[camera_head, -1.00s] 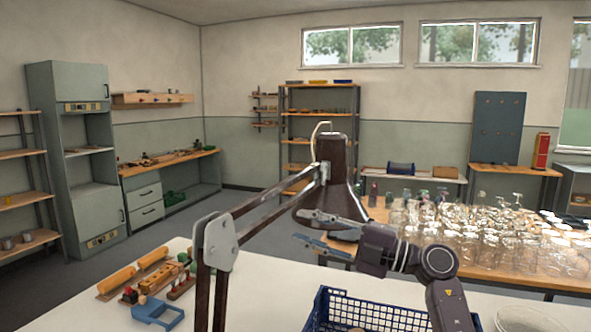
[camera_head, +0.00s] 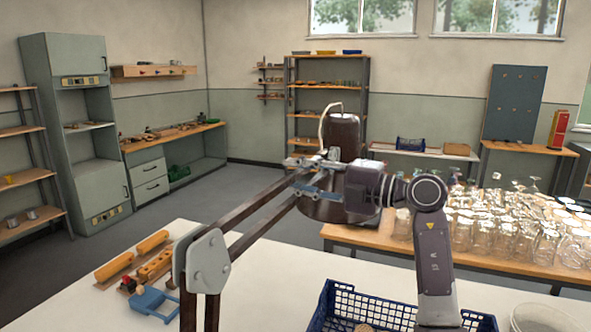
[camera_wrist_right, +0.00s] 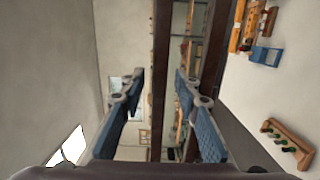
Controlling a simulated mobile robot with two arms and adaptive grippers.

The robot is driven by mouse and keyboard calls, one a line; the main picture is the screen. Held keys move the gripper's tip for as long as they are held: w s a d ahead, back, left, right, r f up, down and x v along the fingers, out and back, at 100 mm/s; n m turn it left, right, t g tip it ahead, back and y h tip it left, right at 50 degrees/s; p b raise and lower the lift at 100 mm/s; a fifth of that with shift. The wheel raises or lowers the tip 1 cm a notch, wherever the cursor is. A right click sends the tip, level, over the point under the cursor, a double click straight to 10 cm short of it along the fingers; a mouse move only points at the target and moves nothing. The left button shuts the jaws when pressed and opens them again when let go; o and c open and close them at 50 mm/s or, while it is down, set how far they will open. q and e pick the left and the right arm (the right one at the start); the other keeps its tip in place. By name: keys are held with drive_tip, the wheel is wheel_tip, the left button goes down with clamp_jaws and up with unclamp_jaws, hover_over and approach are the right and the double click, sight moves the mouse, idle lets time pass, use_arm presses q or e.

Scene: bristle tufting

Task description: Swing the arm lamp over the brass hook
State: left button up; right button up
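The dark brown arm lamp has two parallel bars (camera_head: 257,203) rising from a grey joint plate (camera_head: 207,262) to a shade (camera_head: 345,138) at the upper right. My right gripper (camera_head: 297,175) is at the upper end of the bars, in front of the shade, which its body partly hides. In the right wrist view my right gripper (camera_wrist_right: 158,82) has its blue-padded fingers apart. One lamp bar (camera_wrist_right: 160,60) shows between them and the other runs by the right finger; contact is not clear. I cannot make out a brass hook. My left gripper is out of view.
A blue basket (camera_head: 385,298) stands on the white table (camera_head: 265,285) under my right forearm. Wooden blocks and a blue tool (camera_head: 155,303) lie at the left. A table behind holds many glass jars (camera_head: 500,225). A white bowl (camera_head: 540,318) is at the front right.

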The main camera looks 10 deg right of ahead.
drive_tip(key=shift+w+a, duration=0.15)
clamp_jaws()
idle(0.4)
